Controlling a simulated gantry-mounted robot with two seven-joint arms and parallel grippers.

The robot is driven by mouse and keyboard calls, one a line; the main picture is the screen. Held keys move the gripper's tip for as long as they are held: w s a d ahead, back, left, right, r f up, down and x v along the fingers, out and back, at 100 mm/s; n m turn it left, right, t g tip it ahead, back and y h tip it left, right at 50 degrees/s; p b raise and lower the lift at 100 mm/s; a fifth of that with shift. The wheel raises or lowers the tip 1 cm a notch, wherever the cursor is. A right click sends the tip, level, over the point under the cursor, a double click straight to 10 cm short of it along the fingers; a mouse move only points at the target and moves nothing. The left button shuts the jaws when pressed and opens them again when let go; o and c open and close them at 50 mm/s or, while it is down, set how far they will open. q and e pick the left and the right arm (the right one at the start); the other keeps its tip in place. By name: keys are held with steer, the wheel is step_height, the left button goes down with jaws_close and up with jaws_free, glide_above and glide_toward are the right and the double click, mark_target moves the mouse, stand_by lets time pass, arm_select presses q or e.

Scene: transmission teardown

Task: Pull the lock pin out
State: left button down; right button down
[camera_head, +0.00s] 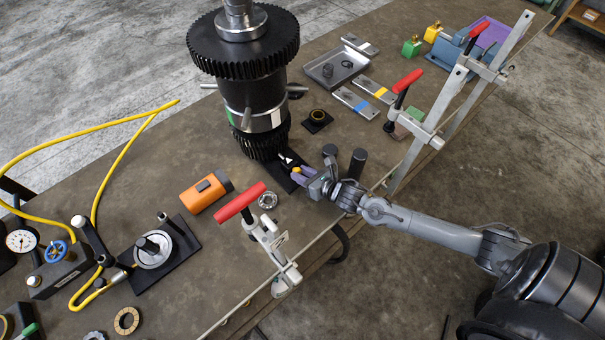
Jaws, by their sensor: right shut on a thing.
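A tall dark gear assembly (255,85) stands upright on the bench, with a large toothed gear at the top and a smaller one at the bottom. My right gripper (297,170) is low beside the base of this assembly, at its right front. It is shut on a small part, which I take to be the lock pin (295,169); only a little orange-yellow shows between the fingers. I cannot tell how far the pin sits in the assembly. My left gripper is not in view.
A red-handled clamp (240,202) stands at the bench front edge, left of my right arm. More clamps (407,80) stand to the right. A grey tray (312,75) is behind.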

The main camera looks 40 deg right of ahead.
steer(key=shift+s+a+p, duration=0.1)
steer(key=shift+s+p, duration=0.55)
steer(key=shift+s, duration=0.75)
steer(key=shift+w, duration=0.15)
steer(key=c, duration=1.2)
jaws_free()
steer(key=o, duration=0.4)
steer(key=shift+s, duration=0.2)
steer(key=v, duration=0.9)
steer(key=shift+v, duration=0.85)
steer(key=shift+r, duration=0.1)
